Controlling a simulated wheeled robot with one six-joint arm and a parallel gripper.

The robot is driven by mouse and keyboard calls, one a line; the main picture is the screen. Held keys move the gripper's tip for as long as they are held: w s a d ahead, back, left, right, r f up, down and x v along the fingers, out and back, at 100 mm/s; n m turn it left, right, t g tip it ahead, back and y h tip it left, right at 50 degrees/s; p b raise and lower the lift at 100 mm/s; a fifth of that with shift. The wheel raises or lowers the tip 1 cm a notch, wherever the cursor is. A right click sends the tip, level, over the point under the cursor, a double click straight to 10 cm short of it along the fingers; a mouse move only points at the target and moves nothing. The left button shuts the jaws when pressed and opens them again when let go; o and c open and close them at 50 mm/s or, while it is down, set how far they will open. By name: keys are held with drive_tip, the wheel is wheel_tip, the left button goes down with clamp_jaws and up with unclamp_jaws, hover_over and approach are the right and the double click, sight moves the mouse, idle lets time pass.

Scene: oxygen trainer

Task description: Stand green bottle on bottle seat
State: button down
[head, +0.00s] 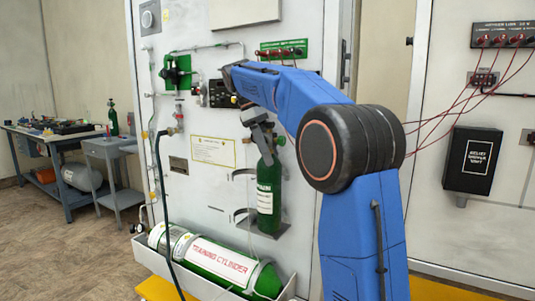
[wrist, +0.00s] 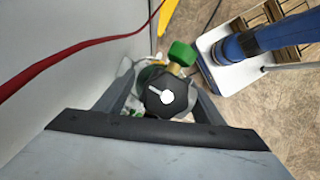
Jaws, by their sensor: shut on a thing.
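The green bottle (head: 266,192), with a white label, is upright in front of the white panel in the head view. My gripper (head: 265,143) is shut on its neck from above. In the wrist view the bottle's black valve knob (wrist: 167,92) and a green fitting (wrist: 181,53) show between the fingers of my gripper (wrist: 160,98). The bottle seat (head: 282,229) is a small grey ledge on the panel, with curved brackets above it. The bottle's base is at the ledge; I cannot tell whether it touches.
A training cylinder (head: 216,262) lies in a trough below the seat. A dark hose (head: 162,210) hangs at the left of the panel. A red hose (wrist: 70,55) crosses the wrist view. Another green bottle (head: 113,118) stands on a side table (head: 107,147) at far left.

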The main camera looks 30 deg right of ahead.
drive_tip(key=shift+w+d+r, duration=0.1)
drive_tip(key=shift+w+d, duration=0.35)
drive_tip(key=shift+d, duration=0.3)
drive_tip(key=shift+f, duration=0.45)
drive_tip(key=shift+c, duration=2)
unclamp_jaws()
drive_tip(key=shift+f, duration=0.15)
